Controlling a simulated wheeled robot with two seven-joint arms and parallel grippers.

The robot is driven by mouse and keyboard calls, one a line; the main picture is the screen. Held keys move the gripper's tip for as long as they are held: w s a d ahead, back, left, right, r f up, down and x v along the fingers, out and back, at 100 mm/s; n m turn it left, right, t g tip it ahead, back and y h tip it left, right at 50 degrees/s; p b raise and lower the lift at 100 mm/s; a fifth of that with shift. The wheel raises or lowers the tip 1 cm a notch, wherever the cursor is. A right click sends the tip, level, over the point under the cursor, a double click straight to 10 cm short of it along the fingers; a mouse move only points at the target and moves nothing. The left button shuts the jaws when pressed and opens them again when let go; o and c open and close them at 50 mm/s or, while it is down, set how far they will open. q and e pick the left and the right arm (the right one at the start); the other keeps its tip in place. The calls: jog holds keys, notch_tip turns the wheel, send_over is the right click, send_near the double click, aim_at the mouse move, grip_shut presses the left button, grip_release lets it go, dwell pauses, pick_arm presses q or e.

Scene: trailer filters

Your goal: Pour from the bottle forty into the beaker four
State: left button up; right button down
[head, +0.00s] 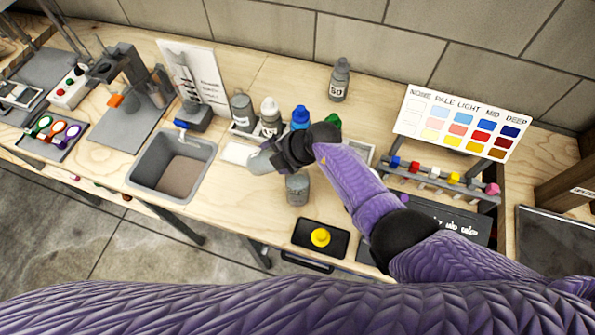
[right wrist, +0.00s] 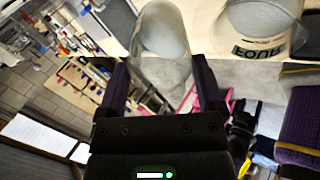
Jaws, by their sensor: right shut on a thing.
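My right gripper (head: 277,154) is shut on a grey translucent bottle (head: 261,161), held tilted above the bench. The bottle (right wrist: 163,45) also shows between the two fingers (right wrist: 160,78) in the right wrist view; its label is not readable. The beaker four (head: 297,189) stands upright on the bench, just below and right of the held bottle in the head view. Its FOUR label (right wrist: 258,48) shows at the upper right of the right wrist view, apart from the bottle. I cannot see any liquid flowing. My left gripper is not in view.
Several capped bottles (head: 270,117) stand behind my gripper, and one marked 50 (head: 340,80) stands farther back. A black tray (head: 303,228) with a yellow cap (head: 320,237) lies in front. A sink (head: 205,152) is left; a colour chart (head: 462,122) and rack (head: 480,190) are right.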

jog(key=shift+s+d+y+b, duration=0.1)
jog(key=shift+d+y+b, duration=0.1)
jog(key=shift+y+b, duration=0.2)
jog(key=shift+d+t+y+b, duration=0.1)
jog(key=shift+t+y+b, duration=0.3)
jog(key=shift+y+b, duration=0.15)
jog(key=shift+r, duration=0.3)
jog(key=shift+y+b, duration=0.25)
jog(key=shift+b, duration=0.3)
jog(key=shift+r+t, duration=0.1)
jog(key=shift+t, duration=0.2)
jog(key=shift+b, duration=0.3)
